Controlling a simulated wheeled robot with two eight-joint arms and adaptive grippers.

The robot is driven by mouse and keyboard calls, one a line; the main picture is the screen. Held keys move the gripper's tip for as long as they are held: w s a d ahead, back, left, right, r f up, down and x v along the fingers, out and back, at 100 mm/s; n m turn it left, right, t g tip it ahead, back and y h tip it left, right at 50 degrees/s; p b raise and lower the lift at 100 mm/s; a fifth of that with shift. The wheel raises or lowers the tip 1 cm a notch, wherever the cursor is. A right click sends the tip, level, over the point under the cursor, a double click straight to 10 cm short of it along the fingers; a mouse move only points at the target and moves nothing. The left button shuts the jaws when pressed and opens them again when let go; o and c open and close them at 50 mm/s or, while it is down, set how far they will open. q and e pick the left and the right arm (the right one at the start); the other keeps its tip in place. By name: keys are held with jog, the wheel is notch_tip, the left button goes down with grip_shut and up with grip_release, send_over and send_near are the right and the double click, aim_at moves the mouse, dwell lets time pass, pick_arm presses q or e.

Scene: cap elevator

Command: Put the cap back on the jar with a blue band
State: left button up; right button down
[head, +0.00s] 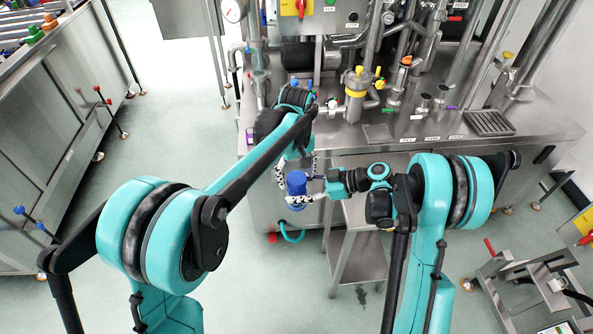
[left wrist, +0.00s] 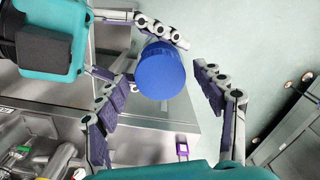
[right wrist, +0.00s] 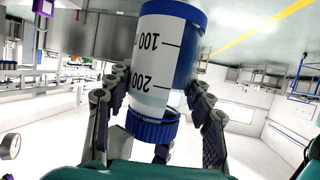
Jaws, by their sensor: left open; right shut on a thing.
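The jar (right wrist: 155,60), with a white scale reading 100 and 200 and blue at one end and side, is between my right gripper's fingers (right wrist: 158,95). My right gripper is shut on it from the right in the head view. The blue cap (left wrist: 160,72) is seen from above in the left wrist view, and its ridged rim (right wrist: 155,130) shows at the jar's end in the right wrist view. I cannot tell whether it is screwed on. My left gripper (left wrist: 163,88) is open, with fingers on either side of the cap, apart from it. Jar and cap appear as one blue shape (head: 296,183) in the head view.
A steel bench (head: 450,125) with pipes and valves stands behind the grippers. A steel stand (head: 358,258) is below my right gripper. A steel cabinet (head: 60,140) stands at the left. The floor between is clear.

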pick_arm(q)
jog(key=c, duration=1.2)
jog(key=m, duration=0.4)
jog(key=shift+m, duration=0.4)
jog(key=m, duration=0.4)
jog(key=o, duration=1.3)
jog(key=shift+o, duration=0.2)
notch_tip(320, 180, up, 12)
